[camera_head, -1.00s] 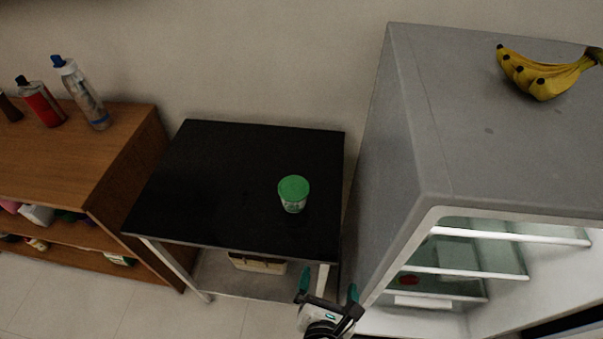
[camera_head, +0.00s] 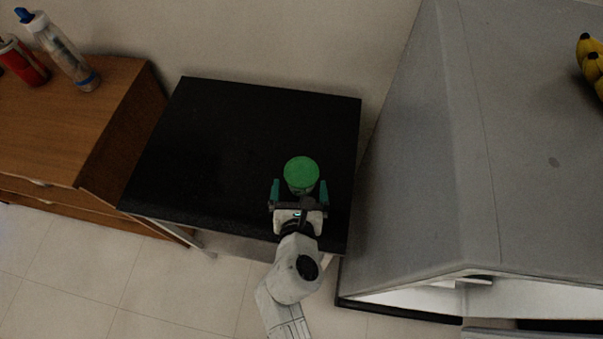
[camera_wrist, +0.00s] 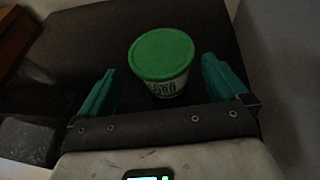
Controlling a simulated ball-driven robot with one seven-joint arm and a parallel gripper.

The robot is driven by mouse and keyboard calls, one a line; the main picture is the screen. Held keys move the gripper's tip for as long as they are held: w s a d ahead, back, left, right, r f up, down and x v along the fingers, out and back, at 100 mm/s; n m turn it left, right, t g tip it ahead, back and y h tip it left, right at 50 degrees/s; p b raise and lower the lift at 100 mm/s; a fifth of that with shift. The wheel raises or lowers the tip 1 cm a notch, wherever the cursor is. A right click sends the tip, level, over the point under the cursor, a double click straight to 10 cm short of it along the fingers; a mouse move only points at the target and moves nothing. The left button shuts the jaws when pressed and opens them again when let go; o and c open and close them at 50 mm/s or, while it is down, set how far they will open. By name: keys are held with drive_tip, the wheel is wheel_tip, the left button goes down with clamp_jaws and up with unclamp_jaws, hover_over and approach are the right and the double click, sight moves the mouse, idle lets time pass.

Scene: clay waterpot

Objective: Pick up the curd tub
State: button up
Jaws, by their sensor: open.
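The curd tub (camera_head: 301,174) has a green lid and a pale body. It stands upright on the black table (camera_head: 225,140), towards its front right. In the wrist view the tub (camera_wrist: 161,60) shows printed lettering on its side. My gripper (camera_head: 299,187) is open at the tub's near side, with one teal finger to the left of the tub and one to the right. In the wrist view the fingers of my gripper (camera_wrist: 163,80) are apart with a gap to the tub on each side. I cannot tell how far the fingertips reach along the tub.
A grey cabinet (camera_head: 430,180) with an open front stands close on the right, taller than the table. Bananas (camera_head: 593,65) lie on it. The table's rear and left are clear.

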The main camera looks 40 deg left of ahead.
sight(301, 176)
drive_tip(key=shift+r+x, duration=0.2)
drive_tip(key=shift+x, duration=1.25)
drive_tip(key=shift+r+x, duration=0.15)
drive_tip(key=shift+x, duration=1.35)
drive_tip(key=shift+w, duration=0.2)
drive_tip(key=c, duration=0.9)
drive_tip(key=shift+c, duration=0.6)
drive_tip(key=shift+r, duration=0.15)
